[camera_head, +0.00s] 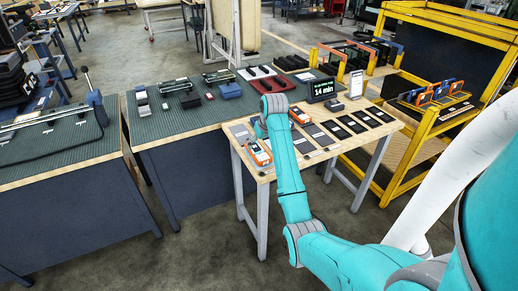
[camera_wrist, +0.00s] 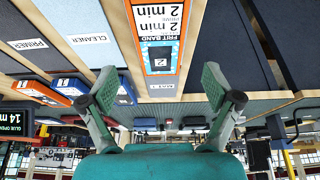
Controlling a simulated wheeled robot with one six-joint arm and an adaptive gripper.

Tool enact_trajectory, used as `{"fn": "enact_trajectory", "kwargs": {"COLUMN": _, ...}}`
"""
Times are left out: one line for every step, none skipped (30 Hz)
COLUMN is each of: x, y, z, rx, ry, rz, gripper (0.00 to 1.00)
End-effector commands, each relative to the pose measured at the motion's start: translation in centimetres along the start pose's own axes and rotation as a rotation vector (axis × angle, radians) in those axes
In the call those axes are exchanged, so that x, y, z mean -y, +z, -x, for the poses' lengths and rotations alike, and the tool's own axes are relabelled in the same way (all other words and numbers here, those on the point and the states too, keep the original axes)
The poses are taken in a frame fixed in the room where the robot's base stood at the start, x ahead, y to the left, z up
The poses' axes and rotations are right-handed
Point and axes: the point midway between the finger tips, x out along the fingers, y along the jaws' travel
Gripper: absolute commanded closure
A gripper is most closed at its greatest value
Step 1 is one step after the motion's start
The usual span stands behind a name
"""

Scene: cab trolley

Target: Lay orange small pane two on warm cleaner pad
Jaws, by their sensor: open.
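My gripper (camera_wrist: 160,88) is open and empty in the wrist view, its two teal fingers wide apart. An orange-edged pane (camera_wrist: 159,58) with a white "frit band, prime, 2 min" label lies beyond the fingertips, between their lines. I cannot read which pane it is. It seems to be the orange and white piece on the small table's near left in the head view (camera_head: 257,153). A light pad strip marked "cleaner" (camera_wrist: 92,40) lies left of it in the wrist view. In the head view my arm hides the gripper.
A "primer" strip (camera_wrist: 28,44) lies beside the cleaner strip. More orange and blue numbered pieces (camera_wrist: 40,92) are at the left. Dark pads (camera_head: 338,130) line the small table. A timer display reading 14 min (camera_head: 323,90) stands behind them. A yellow rack (camera_head: 420,125) stands right.

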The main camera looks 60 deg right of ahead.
Motion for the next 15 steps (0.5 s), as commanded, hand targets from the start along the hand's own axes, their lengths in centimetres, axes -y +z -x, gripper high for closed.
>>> {"fn": "enact_trajectory", "kwargs": {"x": 0.0, "y": -0.1, "z": 1.1, "rx": -0.004, "ry": 0.001, "rz": 0.0, "gripper": 0.11}}
{"fn": "enact_trajectory", "kwargs": {"x": 0.0, "y": -0.1, "z": 1.7, "rx": -0.004, "ry": 0.001, "rz": 0.0, "gripper": 0.11}}
{"fn": "enact_trajectory", "kwargs": {"x": 0.0, "y": -0.1, "z": 2.4, "rx": -0.004, "ry": 0.001, "rz": 0.0, "gripper": 0.11}}
{"fn": "enact_trajectory", "kwargs": {"x": 0.0, "y": -0.1, "z": 2.9, "rx": -0.002, "ry": 0.001, "rz": 0.0, "gripper": 0.11}}
{"fn": "enact_trajectory", "kwargs": {"x": 0.0, "y": -0.1, "z": 3.3, "rx": -0.003, "ry": 0.001, "rz": 0.0, "gripper": 0.11}}
{"fn": "enact_trajectory", "kwargs": {"x": 0.0, "y": 0.0, "z": 3.9, "rx": -0.002, "ry": 0.0, "rz": 0.0, "gripper": 0.11}}
{"fn": "enact_trajectory", "kwargs": {"x": 0.0, "y": 0.0, "z": 4.2, "rx": -0.002, "ry": 0.0, "rz": 0.0, "gripper": 0.11}}
{"fn": "enact_trajectory", "kwargs": {"x": 0.0, "y": 0.0, "z": 4.6, "rx": -0.002, "ry": 0.0, "rz": 0.0, "gripper": 0.11}}
{"fn": "enact_trajectory", "kwargs": {"x": 0.0, "y": 0.0, "z": 5.0, "rx": -0.001, "ry": 0.0, "rz": 0.0, "gripper": 0.11}}
{"fn": "enact_trajectory", "kwargs": {"x": 0.0, "y": 0.0, "z": 5.2, "rx": -0.001, "ry": 0.0, "rz": 0.0, "gripper": 0.11}}
{"fn": "enact_trajectory", "kwargs": {"x": 0.0, "y": 0.0, "z": 5.4, "rx": -0.001, "ry": 0.0, "rz": 0.0, "gripper": 0.11}}
{"fn": "enact_trajectory", "kwargs": {"x": 0.0, "y": 0.0, "z": 5.6, "rx": -0.001, "ry": 0.0, "rz": 0.0, "gripper": 0.11}}
{"fn": "enact_trajectory", "kwargs": {"x": 0.0, "y": 0.0, "z": 5.7, "rx": -0.001, "ry": 0.0, "rz": 0.0, "gripper": 0.11}}
{"fn": "enact_trajectory", "kwargs": {"x": 0.0, "y": 0.0, "z": 5.8, "rx": 0.0, "ry": 0.0, "rz": 0.0, "gripper": 0.11}}
{"fn": "enact_trajectory", "kwargs": {"x": 0.0, "y": 0.0, "z": 5.9, "rx": 0.0, "ry": 0.0, "rz": 0.0, "gripper": 0.11}}
